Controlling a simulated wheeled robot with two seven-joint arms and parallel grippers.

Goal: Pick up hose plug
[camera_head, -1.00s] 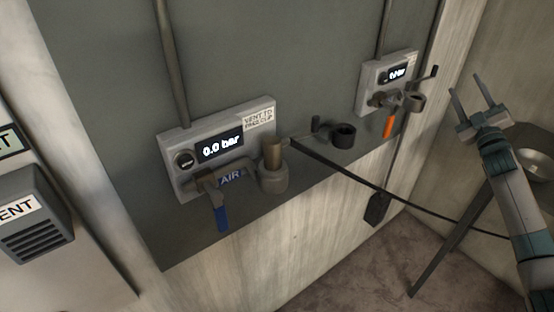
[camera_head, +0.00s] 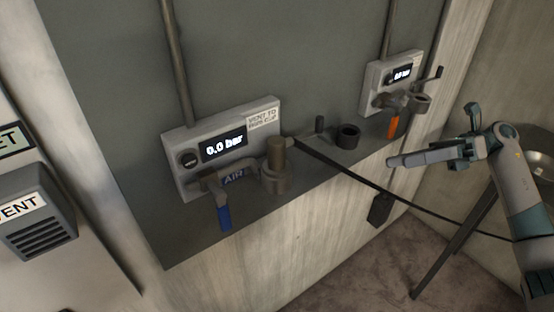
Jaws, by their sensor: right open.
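The hose plug looks like the brass-coloured cylinder (camera_head: 276,154) standing upright in a round holder (camera_head: 275,182) below the left gauge. A black hose (camera_head: 360,183) starts just right of it and sags away to the right. My right gripper (camera_head: 412,156) is at the right of the view, open and empty, with its fingers pointing left. It is well apart from the cylinder, with the ledge's right part between them. One finger partly covers the other. My left gripper is out of view.
The left gauge (camera_head: 225,146) reads 0.0 bar, above a blue-handled valve (camera_head: 223,217). An empty dark ring holder (camera_head: 348,137) sits farther right on the ledge. An orange-handled valve (camera_head: 393,127) hangs under the right gauge. A metal bowl (camera_head: 538,165) on a stand is behind my right arm.

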